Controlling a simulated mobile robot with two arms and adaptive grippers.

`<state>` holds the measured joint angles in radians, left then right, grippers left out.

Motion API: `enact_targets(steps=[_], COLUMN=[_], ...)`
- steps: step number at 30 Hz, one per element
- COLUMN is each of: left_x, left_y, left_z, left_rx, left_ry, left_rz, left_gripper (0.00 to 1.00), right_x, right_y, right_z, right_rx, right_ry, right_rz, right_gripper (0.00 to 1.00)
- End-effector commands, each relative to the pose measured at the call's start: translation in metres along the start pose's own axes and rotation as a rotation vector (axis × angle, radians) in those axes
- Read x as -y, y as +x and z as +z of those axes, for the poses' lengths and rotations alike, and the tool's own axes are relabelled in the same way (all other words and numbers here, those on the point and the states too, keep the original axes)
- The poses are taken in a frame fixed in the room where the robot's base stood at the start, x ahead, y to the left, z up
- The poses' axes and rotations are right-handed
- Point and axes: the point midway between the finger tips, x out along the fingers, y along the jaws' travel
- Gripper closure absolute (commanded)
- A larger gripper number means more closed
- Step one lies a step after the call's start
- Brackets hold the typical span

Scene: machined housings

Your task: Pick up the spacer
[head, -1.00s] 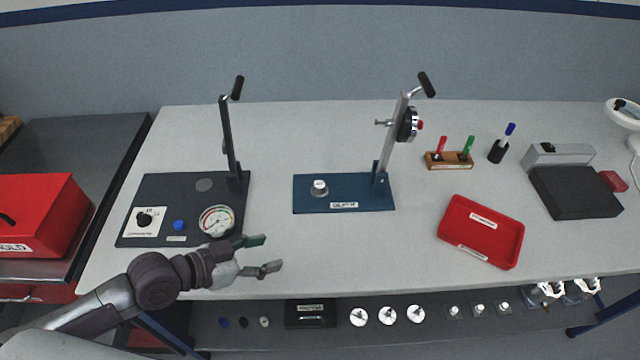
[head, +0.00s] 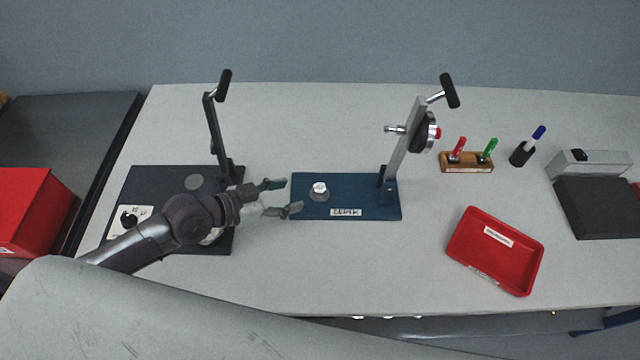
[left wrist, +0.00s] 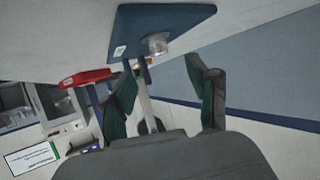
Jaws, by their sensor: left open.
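The spacer seems to be the small pale cylinder (head: 319,188) standing in a round seat on the blue fixture plate (head: 361,188). It also shows in the left wrist view (left wrist: 157,45), with the blue plate (left wrist: 185,17) around it. My left gripper (head: 289,197) is open and empty, with its fingertips at the left edge of the blue plate, a short way left of the cylinder. In the left wrist view, the cylinder lies beyond the open fingers (left wrist: 163,80). My right gripper is not in view.
A lever post (head: 404,140) rises at the blue plate's right end. A dark fixture (head: 145,180) with another lever stands left, partly behind my arm. A red tray (head: 480,222), a marker holder (head: 467,165) and a dark scale (head: 600,208) are at right. Table between is clear.

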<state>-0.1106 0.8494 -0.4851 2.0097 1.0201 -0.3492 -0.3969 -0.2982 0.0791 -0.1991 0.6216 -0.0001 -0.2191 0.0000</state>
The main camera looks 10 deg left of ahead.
Motion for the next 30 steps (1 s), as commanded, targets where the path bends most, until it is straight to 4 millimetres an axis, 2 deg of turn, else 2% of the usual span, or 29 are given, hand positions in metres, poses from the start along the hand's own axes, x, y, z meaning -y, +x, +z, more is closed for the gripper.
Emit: enact_targets(steps=[3, 6, 11, 15, 21, 30], left_x=[0.000, 0.000, -0.001, -0.003, -0.003, -0.003], left_y=[0.023, 0.035, 0.045, 0.062, 0.089, 0.094], left_z=[-0.003, -0.002, -0.002, -0.006, -0.004, -0.002], left_rx=[-0.003, -0.002, -0.001, -0.002, -0.001, 0.001], left_ry=[-0.001, 0.000, 0.000, -0.002, 0.000, 0.002], left_rz=[-0.001, 0.000, 0.001, 0.001, 0.000, 0.001], left_gripper=[0.40, 0.40, 0.40, 0.40, 0.40, 0.42], right_x=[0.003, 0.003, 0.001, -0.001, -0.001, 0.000], right_y=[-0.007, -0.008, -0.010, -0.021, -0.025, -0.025], right_z=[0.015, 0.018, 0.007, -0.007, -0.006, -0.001], right_rx=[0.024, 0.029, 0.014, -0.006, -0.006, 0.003], right_ry=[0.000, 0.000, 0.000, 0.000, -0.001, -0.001], right_rz=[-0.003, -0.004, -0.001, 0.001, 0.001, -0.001], right_gripper=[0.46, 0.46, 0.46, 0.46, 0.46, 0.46])
